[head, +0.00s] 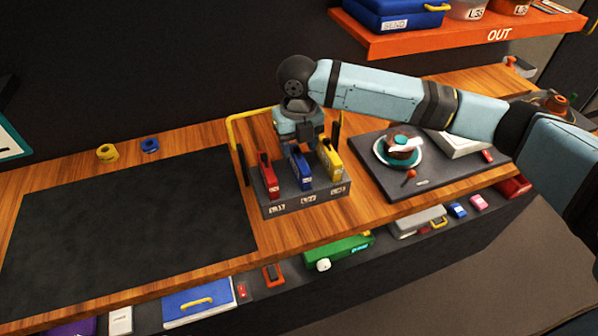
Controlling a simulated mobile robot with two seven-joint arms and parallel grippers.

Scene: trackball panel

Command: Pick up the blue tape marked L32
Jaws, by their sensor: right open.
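A dark rack (305,204) on the wooden counter holds three upright pieces side by side: a red one (268,177), a blue one (301,173) and a yellow one (330,160). White labels on the rack's front sit below them; they are too small to read surely, so I cannot confirm L32. My right gripper (299,148) points down over the rack, close above or behind the blue piece. Its fingers are partly hidden; it is open, and I see nothing held. A separate blue roll (150,145) lies at the counter's back left. My left gripper is not in view.
A yellow roll (107,152) lies near the blue roll. A dark mat (130,220) lies bare at left. A yellow bar (240,116) stands behind the rack. A dark tray (425,185) with a plate is at right. An orange shelf (450,40) overhangs the back right.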

